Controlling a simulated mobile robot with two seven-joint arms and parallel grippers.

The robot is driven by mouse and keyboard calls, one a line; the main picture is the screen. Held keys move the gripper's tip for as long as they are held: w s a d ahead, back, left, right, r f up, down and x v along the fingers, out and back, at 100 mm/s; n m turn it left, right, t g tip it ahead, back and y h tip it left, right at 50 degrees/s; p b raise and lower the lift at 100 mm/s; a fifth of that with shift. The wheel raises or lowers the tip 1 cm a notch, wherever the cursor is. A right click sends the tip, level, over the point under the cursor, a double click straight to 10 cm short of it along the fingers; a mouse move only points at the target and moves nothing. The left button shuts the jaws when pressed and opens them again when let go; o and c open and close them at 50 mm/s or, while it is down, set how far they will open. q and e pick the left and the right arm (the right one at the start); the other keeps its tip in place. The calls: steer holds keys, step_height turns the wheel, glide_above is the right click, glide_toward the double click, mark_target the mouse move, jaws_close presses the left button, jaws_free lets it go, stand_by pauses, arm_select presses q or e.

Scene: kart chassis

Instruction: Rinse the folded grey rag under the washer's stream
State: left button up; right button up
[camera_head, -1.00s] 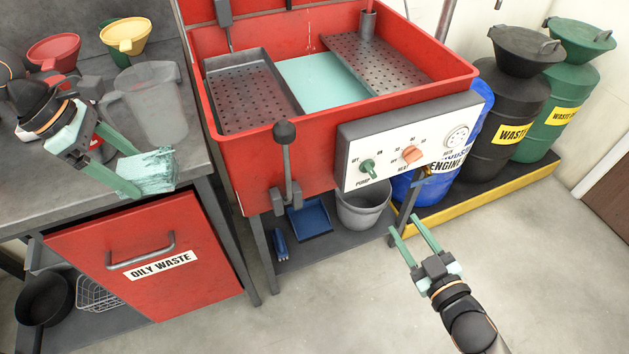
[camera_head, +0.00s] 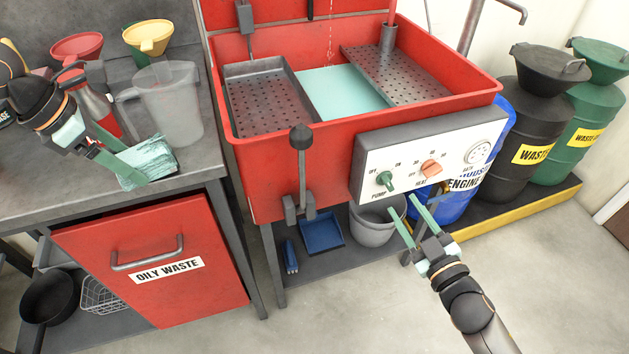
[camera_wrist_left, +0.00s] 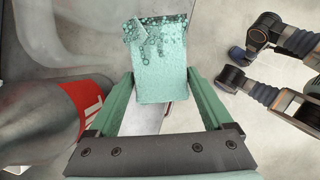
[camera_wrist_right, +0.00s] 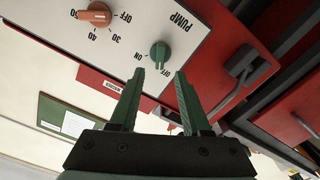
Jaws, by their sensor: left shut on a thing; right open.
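My left gripper (camera_head: 136,166) is shut on the folded rag (camera_head: 157,158), which looks pale teal with bubble-like speckles. It is at the front of the grey bench, left of the washer; the rag also shows between the fingers in the left wrist view (camera_wrist_left: 160,72). The red washer (camera_head: 262,150) has a teal basin floor (camera_head: 343,92) between two perforated trays. A thin pale line (camera_head: 330,40) hangs at its back; I cannot tell if it is water. My right gripper (camera_head: 403,204) is open and empty below the panel. In the right wrist view its fingers point towards the green pump knob (camera_wrist_right: 160,52), apart from it.
A clear jug (camera_head: 175,105) and a red-labelled bottle (camera_head: 98,105) stand close to my left gripper. A lever (camera_head: 301,165) sticks up at the washer's front. A grey bucket (camera_head: 374,225) is under the washer, near my right gripper. Waste drums (camera_head: 520,125) stand at right.

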mark_target(390, 186)
steer(key=shift+x, duration=3.05)
steer(key=shift+c, duration=0.2)
steer(key=shift+f, duration=0.1)
jaws_close()
